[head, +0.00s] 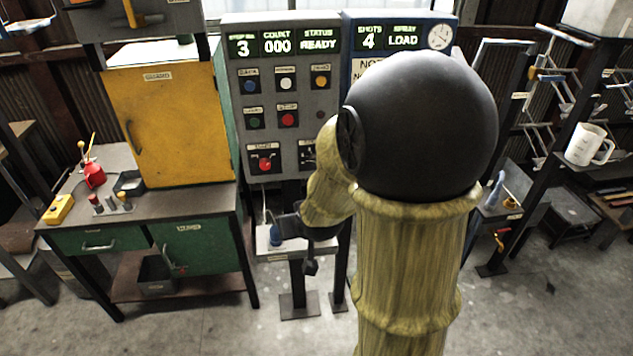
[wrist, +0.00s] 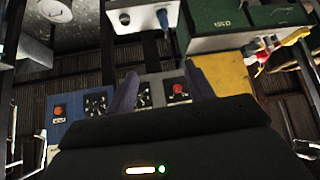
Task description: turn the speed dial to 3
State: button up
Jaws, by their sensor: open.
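The grey control panel (head: 241,130) stands in the middle of the head view. A black dial with a light scale (head: 308,155) is low on its right side, partly hidden by my arm; its label and setting are too small to read. In the wrist view, turned upside down, this dial (wrist: 143,93) shows beside the left finger. A red knob (head: 265,163) sits left of the dial; it also shows in the wrist view (wrist: 178,90). My gripper (wrist: 163,88) is open and empty, its fingers pointing toward the panel's lower part, apart from the dial as far as I can see.
The panel's display (head: 283,43) reads 3, 000 and READY. A blue panel (head: 396,31) with its own dial (wrist: 97,102) stands to the right. A small shelf (head: 278,255) with a blue-handled item sits below. A green workbench (head: 190,208) and yellow cabinet (head: 160,110) are left.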

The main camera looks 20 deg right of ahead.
jog(key=w+d+f+m+t+h+b, duration=0.3)
jog(key=w+d+f+t+b, duration=0.3)
jog(key=w+d+t+b, duration=0.3)
jog(key=d+b, duration=0.3)
jog(key=b, duration=0.2)
jog(key=shift+w+f+t, duration=0.15)
jog(key=shift+w+t, duration=0.05)
jog(key=shift+t, duration=0.1)
jog(key=p+x, duration=0.2)
jog(key=x, duration=1.5)
jog(key=shift+d+p, duration=0.3)
jog(key=c, duration=1)
